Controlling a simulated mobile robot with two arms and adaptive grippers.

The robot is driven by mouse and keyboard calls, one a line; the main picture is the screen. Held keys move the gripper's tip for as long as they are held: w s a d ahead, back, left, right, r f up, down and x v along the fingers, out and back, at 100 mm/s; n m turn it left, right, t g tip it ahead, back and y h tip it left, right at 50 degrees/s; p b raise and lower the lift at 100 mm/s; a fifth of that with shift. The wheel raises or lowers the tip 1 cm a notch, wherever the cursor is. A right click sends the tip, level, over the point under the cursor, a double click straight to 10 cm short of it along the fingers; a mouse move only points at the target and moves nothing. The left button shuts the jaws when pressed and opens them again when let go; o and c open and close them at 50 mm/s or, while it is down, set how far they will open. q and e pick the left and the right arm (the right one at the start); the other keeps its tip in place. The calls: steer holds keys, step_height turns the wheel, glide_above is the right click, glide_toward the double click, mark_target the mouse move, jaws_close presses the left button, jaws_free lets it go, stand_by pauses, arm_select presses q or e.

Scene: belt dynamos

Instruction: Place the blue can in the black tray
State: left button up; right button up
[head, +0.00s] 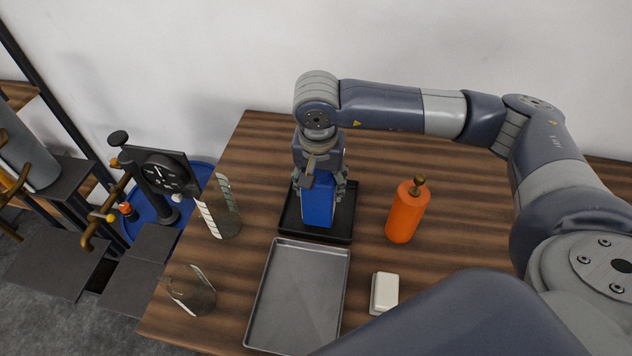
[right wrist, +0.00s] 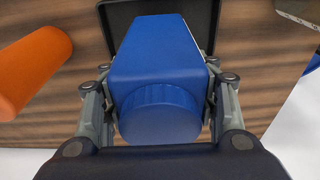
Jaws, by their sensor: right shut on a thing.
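The blue can (head: 318,206) is a boxy can with a round cap. In the head view it is upright, over the black tray (head: 341,236) near the middle of the table. My right gripper (head: 320,190) comes down from above and is shut on the can's upper part. In the right wrist view the blue can (right wrist: 158,72) sits between both fingers, with part of the black tray (right wrist: 116,14) beyond it. I cannot tell whether the can's base touches the tray floor. My left gripper is not in view.
An orange bottle (head: 405,213) stands right of the black tray. A grey metal tray (head: 298,297) lies in front, with a white block (head: 384,292) beside it. Two clear glass containers (head: 219,208) (head: 191,290) stand near the left edge. The table's right back is clear.

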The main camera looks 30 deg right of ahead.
mark_target(317, 172)
steer(key=shift+s+f, duration=0.2)
steer(key=shift+f, duration=0.5)
steer(key=shift+w+a+f, duration=0.1)
steer(key=shift+a, duration=0.05)
steer(key=shift+w+a, duration=0.1)
steer(key=shift+w, duration=0.05)
steer(key=shift+w+f, duration=0.1)
steer(key=shift+f, duration=0.05)
steer(key=o, duration=1)
steer(key=shift+d+b, duration=0.2)
steer(key=shift+b, duration=0.1)
steer(key=shift+c, duration=0.2)
steer(key=o, duration=0.4)
steer(key=shift+o, duration=0.2)
steer(key=shift+a, duration=0.1)
steer(key=shift+r, duration=0.35)
steer(key=r+b, duration=0.1)
steer(key=r, duration=0.2)
steer(key=s+r+b, duration=0.1)
steer(key=r, duration=0.3)
steer(key=a+r+b, duration=0.1)
steer(key=r, duration=0.2)
steer(key=shift+s+r, duration=0.35)
steer(key=shift+r, duration=0.4)
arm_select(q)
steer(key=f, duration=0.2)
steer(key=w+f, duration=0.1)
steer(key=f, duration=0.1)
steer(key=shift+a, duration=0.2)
